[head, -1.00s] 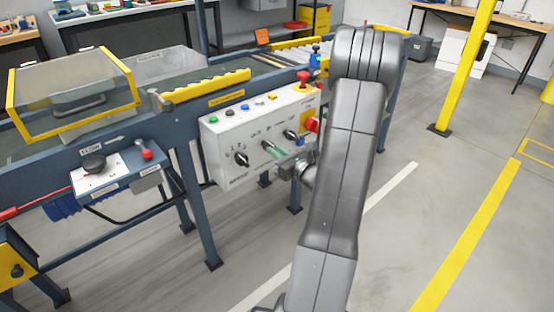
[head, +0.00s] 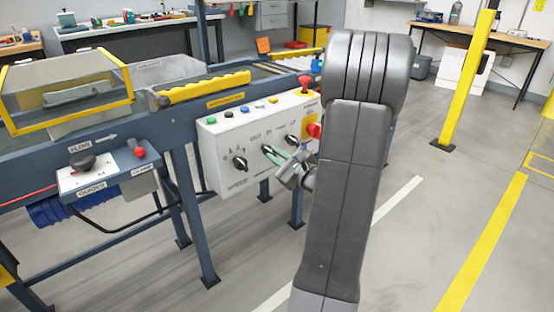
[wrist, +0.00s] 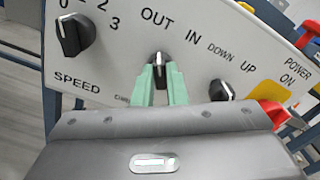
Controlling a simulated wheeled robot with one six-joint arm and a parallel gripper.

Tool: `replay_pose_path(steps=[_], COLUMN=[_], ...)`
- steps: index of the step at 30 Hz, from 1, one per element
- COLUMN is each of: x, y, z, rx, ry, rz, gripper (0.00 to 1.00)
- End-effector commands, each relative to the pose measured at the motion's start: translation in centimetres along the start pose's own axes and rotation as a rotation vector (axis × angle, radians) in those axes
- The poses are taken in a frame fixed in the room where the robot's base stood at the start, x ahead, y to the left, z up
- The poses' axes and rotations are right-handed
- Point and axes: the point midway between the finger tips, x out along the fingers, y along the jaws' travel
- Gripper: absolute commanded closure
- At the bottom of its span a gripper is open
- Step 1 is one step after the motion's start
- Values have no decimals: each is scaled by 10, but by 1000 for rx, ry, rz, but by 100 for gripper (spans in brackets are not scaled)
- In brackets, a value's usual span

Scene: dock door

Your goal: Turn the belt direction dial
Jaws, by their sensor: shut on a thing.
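The belt direction dial (wrist: 159,62) is a small black knob with a white mark, below the words OUT and IN on the white control panel (wrist: 110,85). In the wrist view its mark points up the picture, toward OUT, while the panel looks tilted. My gripper (wrist: 162,78) has its green fingers shut on the dial, one on each side, hiding its lower part.
The speed dial (wrist: 75,35) is left of the gripper and the DOWN/UP dial (wrist: 221,90) is close on its right. A red knob (head: 314,130) is at the panel's right end. The guides box (head: 95,178) is further left.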

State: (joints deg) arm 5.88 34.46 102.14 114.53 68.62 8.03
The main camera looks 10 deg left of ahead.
Motion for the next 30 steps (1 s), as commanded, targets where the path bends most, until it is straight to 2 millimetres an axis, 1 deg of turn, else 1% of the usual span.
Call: replay_pose_path(steps=[11,12,14,15,22,25,28,30], x=[0,0,0,0,0,-4,-14,-25], y=[1,1,1,0,0,0,-1,-2], z=[-1,-1,-1,-1,0,0,0,1], rx=[-4,-4,-4,-4,-4,-3,-3,-2], ry=[3,3,2,2,1,1,3,3], rz=[2,2,2,1,1,0,-1,-2], gripper=[100,80,69,66,66,66,66,66])
